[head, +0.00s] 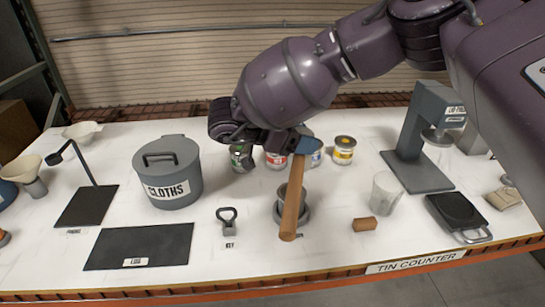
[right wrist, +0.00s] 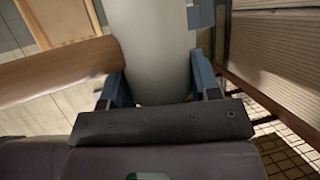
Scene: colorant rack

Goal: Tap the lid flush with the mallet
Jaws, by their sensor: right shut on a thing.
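My right gripper (head: 303,143) is above the middle of the table, shut on the mallet. In the right wrist view its blue fingers (right wrist: 162,85) sit either side of a pale grey cylinder (right wrist: 160,50), seemingly the mallet's head. The wooden mallet handle (head: 294,200) sticks out towards the front in the head view, and it also shows in the right wrist view (right wrist: 60,77). A grey tin (head: 281,195) stands behind the handle, which partly hides it. I cannot make out a lid or how it sits. My left gripper is not in view.
A grey cloths bin (head: 168,180), a dark mat (head: 140,247) and a key (head: 228,220) are to the left. Several labelled tins (head: 344,150) stand behind. A brown block (head: 365,224), a clear cup (head: 386,193), a grey stand (head: 410,150) and a black scale (head: 457,210) are right.

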